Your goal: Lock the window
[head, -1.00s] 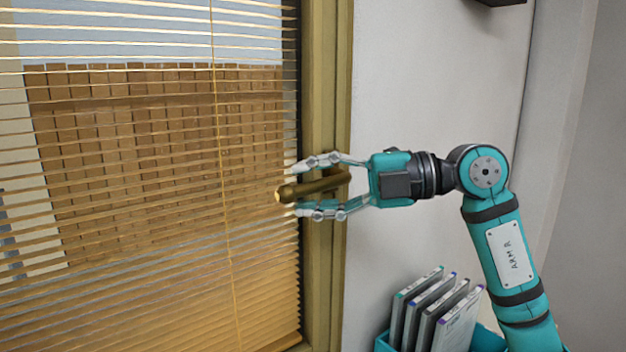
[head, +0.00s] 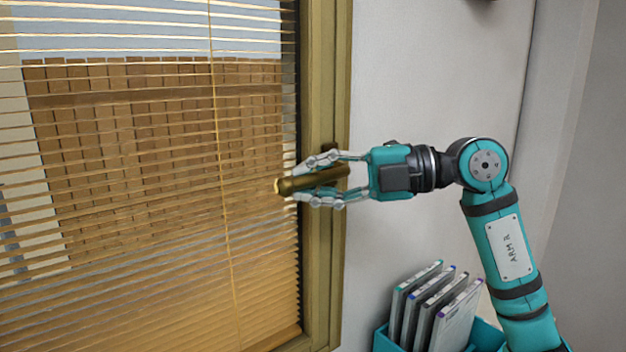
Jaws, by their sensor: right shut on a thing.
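The window (head: 150,180) fills the left of the head view, behind lowered blinds. Its olive-brown frame (head: 324,90) runs down its right side. A brass-brown handle (head: 312,179) sticks out from the frame, roughly level, its rounded end pointing left. My right gripper (head: 296,185) comes from the right with one finger above the handle and one below, shut on it. The fingers hide part of the handle, and its mount on the frame is partly hidden. My left gripper is not in view.
A teal holder (head: 381,342) with several grey folders (head: 432,305) stands at the bottom, below my right arm. A pale wall (head: 430,80) lies right of the window frame. A dark object (head: 484,1) is cut off at the top edge.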

